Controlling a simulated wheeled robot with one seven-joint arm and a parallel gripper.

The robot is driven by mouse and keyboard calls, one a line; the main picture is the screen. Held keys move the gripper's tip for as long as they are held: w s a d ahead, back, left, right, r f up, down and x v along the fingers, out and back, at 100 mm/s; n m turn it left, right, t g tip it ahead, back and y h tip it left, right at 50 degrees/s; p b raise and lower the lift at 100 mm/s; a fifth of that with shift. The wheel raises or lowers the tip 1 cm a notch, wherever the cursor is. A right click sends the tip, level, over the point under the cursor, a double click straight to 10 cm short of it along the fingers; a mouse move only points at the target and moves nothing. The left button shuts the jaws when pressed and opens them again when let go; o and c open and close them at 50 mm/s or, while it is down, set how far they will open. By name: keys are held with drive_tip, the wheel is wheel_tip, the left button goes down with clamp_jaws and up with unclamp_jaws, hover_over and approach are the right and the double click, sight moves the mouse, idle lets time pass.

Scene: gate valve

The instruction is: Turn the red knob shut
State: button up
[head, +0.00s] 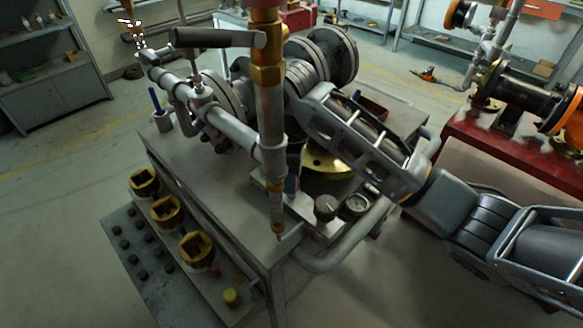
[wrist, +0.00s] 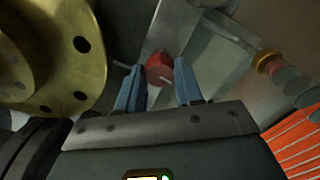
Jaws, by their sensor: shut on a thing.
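The red knob (wrist: 159,67) shows in the wrist view, straight ahead of my gripper (wrist: 157,75). It is round, with a pale pointer line towards its lower right. In the head view my gripper (head: 291,184) is low beside the brass flange, largely hidden behind the upright pipe. I cannot make out the red knob there.
The brass flange (wrist: 75,60) is close on the left in the wrist view. An upright pipe (head: 270,130) with brass fittings stands before my gripper in the head view. A gauge (head: 357,204) and a dark round knob (head: 326,207) sit at the bench's front right.

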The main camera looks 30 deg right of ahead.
drive_tip(key=m+p, duration=0.1)
drive_tip(key=p, duration=0.1)
drive_tip(key=m+p, duration=0.2)
drive_tip(key=shift+s+a+r+m, duration=0.1)
drive_tip(key=shift+r+m, duration=0.2)
drive_tip(key=m+p, duration=0.3)
drive_tip(key=shift+f+m, duration=0.15)
drive_tip(key=shift+m, duration=0.15)
drive_tip(key=m, duration=0.3)
drive_tip(key=shift+f+m, duration=0.15)
drive_tip(key=shift+m, duration=2.45)
drive_tip(key=o, duration=1)
drive_tip(key=shift+o, duration=0.2)
